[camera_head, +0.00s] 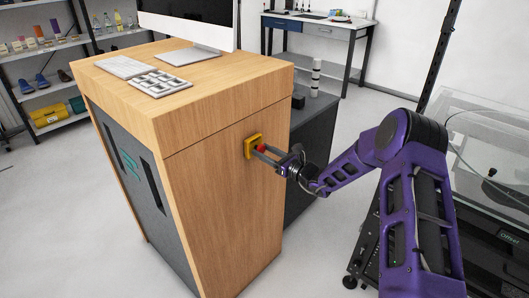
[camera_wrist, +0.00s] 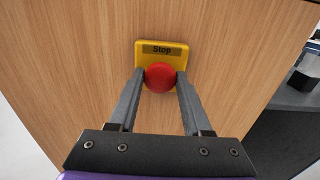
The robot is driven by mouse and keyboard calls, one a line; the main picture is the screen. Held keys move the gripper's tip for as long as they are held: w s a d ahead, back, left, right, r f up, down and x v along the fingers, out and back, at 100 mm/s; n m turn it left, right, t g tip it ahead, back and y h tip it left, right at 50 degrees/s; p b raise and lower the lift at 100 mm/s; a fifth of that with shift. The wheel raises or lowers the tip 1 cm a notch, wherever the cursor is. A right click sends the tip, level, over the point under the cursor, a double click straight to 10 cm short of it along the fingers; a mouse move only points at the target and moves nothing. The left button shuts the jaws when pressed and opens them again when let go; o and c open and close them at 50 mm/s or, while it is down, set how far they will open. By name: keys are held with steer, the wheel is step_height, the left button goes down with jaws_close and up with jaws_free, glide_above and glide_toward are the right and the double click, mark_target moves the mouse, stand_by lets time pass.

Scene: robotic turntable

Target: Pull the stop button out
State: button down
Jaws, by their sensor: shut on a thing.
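The red stop button (camera_wrist: 160,77) sits on a yellow plate (camera_wrist: 176,51) marked "Stop", fixed to the side of the wooden cabinet (camera_head: 210,180). In the head view the button (camera_head: 261,149) and its plate (camera_head: 248,145) are on the cabinet's right-hand face. My gripper (camera_wrist: 160,76) has one finger on each side of the red button and is shut on it. It also shows in the head view (camera_head: 262,152), reaching in from the right. The button's back, where it meets the plate, is hidden.
A dark grey unit (camera_head: 312,145) is right behind the cabinet. Shelves (camera_head: 48,85) are at the left. The floor at front left is clear.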

steer(key=shift+d, duration=0.1)
steer(key=shift+v, duration=0.8)
steer(key=shift+f, duration=0.15)
steer(key=shift+c, duration=1.7)
jaws_free()
steer(key=shift+s, duration=0.1)
steer(key=v, duration=1.7)
steer(key=shift+s+d, duration=0.15)
steer(key=shift+d, duration=0.05)
